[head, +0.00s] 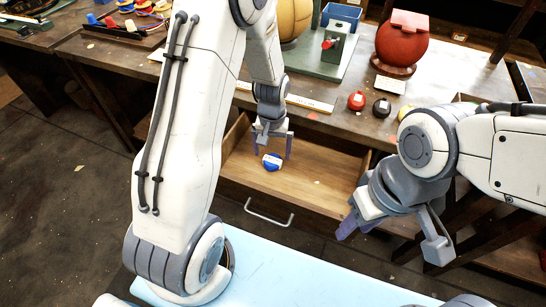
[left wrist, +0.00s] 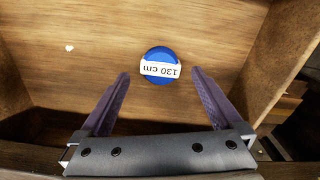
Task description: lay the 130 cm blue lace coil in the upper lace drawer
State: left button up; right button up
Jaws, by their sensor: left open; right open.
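The blue lace coil (head: 271,162) lies in the open drawer (head: 322,178), on its bare wooden floor. In the left wrist view the coil (left wrist: 158,64) carries a white label reading 130 cm, upside down. My left gripper (head: 272,150) is open over the drawer, and its fingers (left wrist: 160,85) point at the coil without closing on it. My right gripper (head: 392,236) is open and empty, to the right in front of the drawer. I cannot tell from the frames whether this is the upper drawer.
A red ball (head: 401,42) on a stand, a small red round item (head: 357,100) and a small black one (head: 381,107) sit on the bench. A drawer handle (head: 268,212) faces the front.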

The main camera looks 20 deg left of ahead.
aim_at(272, 161)
pick_arm(q)
notch_tip(272, 161, up, 7)
jog(key=s+d+r+m, duration=0.4)
jog(key=s+d+r, duration=0.35)
jog(key=d, duration=0.25)
jog(key=s+d+r+m, duration=0.1)
jog(key=s+d+m, duration=0.1)
jog(key=s, duration=0.5)
jog(key=s+d+r+m+h, duration=0.1)
jog(key=s+d+r+m, duration=0.1)
jog(key=s, duration=0.6)
jog(key=shift+s+d+r+m, duration=0.15)
jog(key=shift+s+r+m, duration=0.15)
jog(key=shift+m, duration=0.5)
